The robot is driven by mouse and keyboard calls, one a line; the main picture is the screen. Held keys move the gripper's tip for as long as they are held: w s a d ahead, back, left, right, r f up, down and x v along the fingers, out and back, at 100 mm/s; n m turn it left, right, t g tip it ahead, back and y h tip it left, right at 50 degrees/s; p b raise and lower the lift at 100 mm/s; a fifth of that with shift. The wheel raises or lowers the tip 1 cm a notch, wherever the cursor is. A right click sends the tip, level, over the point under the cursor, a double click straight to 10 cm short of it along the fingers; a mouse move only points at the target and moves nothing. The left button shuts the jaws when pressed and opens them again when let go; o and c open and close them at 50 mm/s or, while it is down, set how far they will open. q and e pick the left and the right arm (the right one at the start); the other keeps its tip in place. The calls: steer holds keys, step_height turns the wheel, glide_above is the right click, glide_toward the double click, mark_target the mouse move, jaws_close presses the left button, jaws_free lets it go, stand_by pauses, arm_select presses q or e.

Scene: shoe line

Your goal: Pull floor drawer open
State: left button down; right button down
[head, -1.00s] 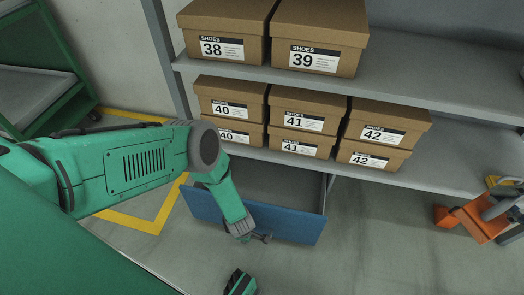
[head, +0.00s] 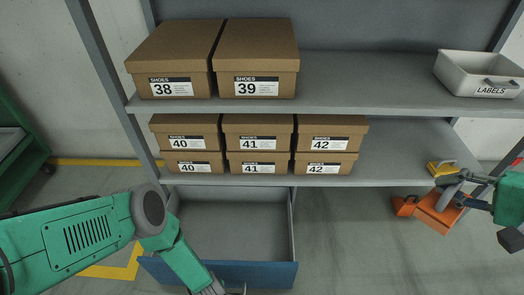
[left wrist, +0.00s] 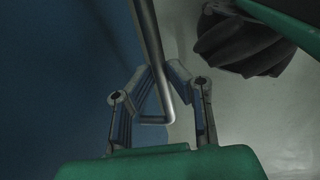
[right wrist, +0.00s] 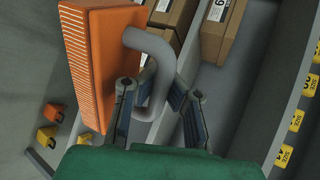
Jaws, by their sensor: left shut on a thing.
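The floor drawer has a blue front (head: 255,274) and a grey interior (head: 232,230). It stands pulled out below the lower shelf and looks empty. My left gripper (head: 212,290) is at the drawer front, at the bottom edge of the head view. In the left wrist view my left gripper (left wrist: 165,80) is shut on the thin metal handle (left wrist: 148,45), with the blue front beside it. My right gripper (head: 447,190) is at an orange tool (head: 428,212). In the right wrist view its fingers close around the tool's grey bent handle (right wrist: 163,62).
Brown shoe boxes (head: 255,60) stand on both shelves above the drawer. A white labels bin (head: 470,72) is on the upper shelf at right. A yellow item (head: 440,168) is near my right gripper.

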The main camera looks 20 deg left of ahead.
arm_select(q)
steer(key=shift+w+a, duration=0.1)
steer(key=shift+w, duration=0.05)
arm_select(e)
steer(key=shift+a+r, duration=0.1)
steer(key=shift+a, duration=0.15)
arm_select(q)
steer(key=c, duration=1.6)
jaws_free()
steer(key=shift+a, duration=0.1)
arm_select(e)
steer(key=shift+a, duration=0.2)
arm_select(q)
steer(key=shift+o, duration=0.2)
arm_select(e)
steer(key=shift+d, duration=0.15)
arm_select(q)
steer(key=shift+r, duration=0.2)
arm_select(e)
steer(key=shift+d, duration=0.1)
arm_select(q)
step_height(320, 180, up, 11)
steer(key=s, duration=0.2)
steer(key=shift+d, duration=0.35)
steer(key=shift+r, duration=0.1)
